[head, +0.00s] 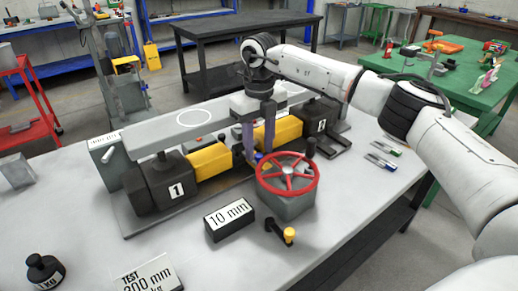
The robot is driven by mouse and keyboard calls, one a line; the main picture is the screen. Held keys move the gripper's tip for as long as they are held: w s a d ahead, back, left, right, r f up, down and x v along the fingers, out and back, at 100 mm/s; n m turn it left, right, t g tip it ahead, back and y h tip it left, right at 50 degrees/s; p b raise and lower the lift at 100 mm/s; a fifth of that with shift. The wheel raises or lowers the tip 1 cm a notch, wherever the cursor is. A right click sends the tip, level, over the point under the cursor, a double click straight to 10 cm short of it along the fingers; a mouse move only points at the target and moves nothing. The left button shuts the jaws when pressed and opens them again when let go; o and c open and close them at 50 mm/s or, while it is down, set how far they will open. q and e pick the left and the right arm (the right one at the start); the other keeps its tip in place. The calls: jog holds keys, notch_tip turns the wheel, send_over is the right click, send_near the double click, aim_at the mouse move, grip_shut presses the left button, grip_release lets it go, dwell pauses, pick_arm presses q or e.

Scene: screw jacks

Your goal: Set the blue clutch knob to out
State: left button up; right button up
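The blue clutch knob (261,156) shows as a small blue patch low at the middle of the jack rig, just left of the red handwheel (288,172). Most of it is hidden by my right gripper (259,155). That gripper points down with its two purple fingers apart and their tips at the knob. Yellow housing shows between the fingers higher up. I cannot tell whether the tips touch the knob or stand open around it. The knob's in or out setting cannot be read. My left gripper is not in view.
Jack 1 (160,187) and a second jack (318,114) flank the yellow housings (208,160) under a grey beam (180,127). A 10 mm block (229,219), a crank with a yellow grip (289,235), a black weight (45,271) and a sign (146,277) stand in front.

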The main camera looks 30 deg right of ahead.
notch_tip(320, 180, up, 9)
dwell(0.3)
dwell(0.5)
